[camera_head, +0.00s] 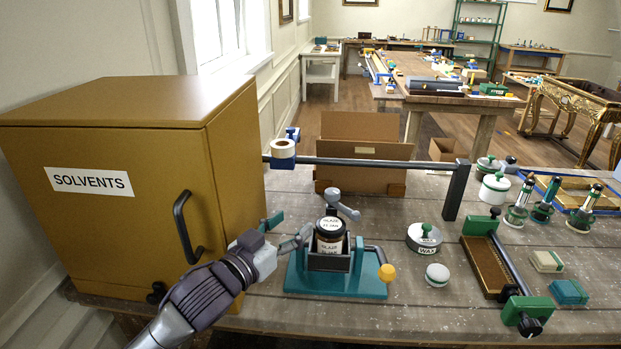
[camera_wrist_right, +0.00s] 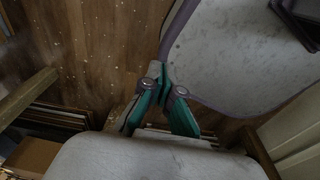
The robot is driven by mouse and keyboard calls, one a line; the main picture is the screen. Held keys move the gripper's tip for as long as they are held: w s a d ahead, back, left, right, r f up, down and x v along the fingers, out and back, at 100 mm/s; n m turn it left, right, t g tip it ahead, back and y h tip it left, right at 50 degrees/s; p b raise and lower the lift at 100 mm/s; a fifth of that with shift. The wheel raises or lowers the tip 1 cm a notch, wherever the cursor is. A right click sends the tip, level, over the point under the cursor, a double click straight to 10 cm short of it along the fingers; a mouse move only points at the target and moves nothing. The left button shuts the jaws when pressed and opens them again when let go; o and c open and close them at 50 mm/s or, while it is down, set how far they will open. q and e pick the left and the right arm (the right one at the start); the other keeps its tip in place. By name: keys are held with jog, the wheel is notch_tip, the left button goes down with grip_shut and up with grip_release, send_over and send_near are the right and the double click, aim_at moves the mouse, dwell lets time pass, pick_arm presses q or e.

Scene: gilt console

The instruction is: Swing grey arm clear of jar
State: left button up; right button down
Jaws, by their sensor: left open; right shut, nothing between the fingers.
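A dark-lidded jar (camera_head: 330,236) with a white label stands upright in a grey holder on a teal stand (camera_head: 330,284). A short light-grey arm (camera_head: 348,211) with rounded ends is just behind and above the jar lid, angling to the right. My left gripper (camera_head: 285,229) is open to the left of the jar. One finger reaches close to the jar's left side; I cannot tell whether it touches. In the right wrist view my right gripper (camera_wrist_right: 164,75) is shut and empty, away from the jar, with wooden floor behind it.
The ochre solvents cabinet (camera_head: 120,190) stands close on the left. A long dark bar (camera_head: 370,162) on a post crosses behind the jar, with a tape roll (camera_head: 283,148) at its left end. A wax tin (camera_head: 424,237) and a yellow knob (camera_head: 386,272) are to the right.

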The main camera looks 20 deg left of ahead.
aim_at(328, 195)
pick_arm(q)
jog(key=p+x, duration=0.1)
jog(key=x, duration=0.6)
jog(key=p+x, duration=0.2)
jog(key=x, duration=0.4)
jog(key=shift+w+d+f, duration=0.1)
jog(key=shift+w+d, duration=0.2)
pick_arm(e)
jog(key=r, duration=0.3)
jog(key=shift+s+d+r, duration=0.1)
jog(key=shift+s+d, duration=0.1)
jog(key=shift+s, duration=0.1)
pick_arm(q)
grip_shut()
pick_arm(e)
jog(key=shift+d, duration=0.3)
